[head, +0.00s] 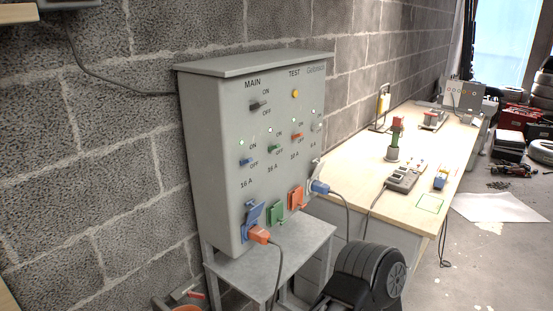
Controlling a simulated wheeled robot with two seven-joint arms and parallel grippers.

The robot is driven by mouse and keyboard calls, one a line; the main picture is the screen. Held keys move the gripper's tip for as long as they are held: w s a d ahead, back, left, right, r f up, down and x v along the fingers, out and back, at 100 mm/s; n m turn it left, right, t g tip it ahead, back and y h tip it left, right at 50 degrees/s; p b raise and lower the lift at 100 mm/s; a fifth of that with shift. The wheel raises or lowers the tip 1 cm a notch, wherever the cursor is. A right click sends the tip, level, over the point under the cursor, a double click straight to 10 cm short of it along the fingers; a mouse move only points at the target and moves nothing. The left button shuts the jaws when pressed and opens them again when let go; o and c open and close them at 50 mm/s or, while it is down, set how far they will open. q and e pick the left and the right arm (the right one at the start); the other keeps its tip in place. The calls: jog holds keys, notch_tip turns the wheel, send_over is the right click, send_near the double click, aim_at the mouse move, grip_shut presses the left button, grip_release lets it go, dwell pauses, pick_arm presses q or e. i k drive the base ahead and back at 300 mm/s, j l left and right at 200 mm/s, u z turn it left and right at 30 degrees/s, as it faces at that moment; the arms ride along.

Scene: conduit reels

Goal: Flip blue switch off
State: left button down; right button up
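A grey electrical box (215,150) is in the middle of the head view, close to the block wall. Its blue switch (246,161) is at the lower left of the front panel, above the 16 A mark, with ON and OFF labels beside it. A small green light shows just above it. The lever is too small to tell its position for sure. A black main switch (259,105), a green switch (274,148) and a red-orange switch (297,136) are on the same panel. Neither of my grippers is in view.
Below the switches are a blue socket (254,213) with an orange plug (259,235), a green socket (277,214) and an orange socket (297,197). A blue plug (319,187) sticks out at right. A black reel (365,275) stands in front; a workbench (350,165) extends right.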

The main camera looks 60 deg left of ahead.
aim_at(244, 161)
jog(key=k+j, duration=1)
jog(key=j, duration=0.15)
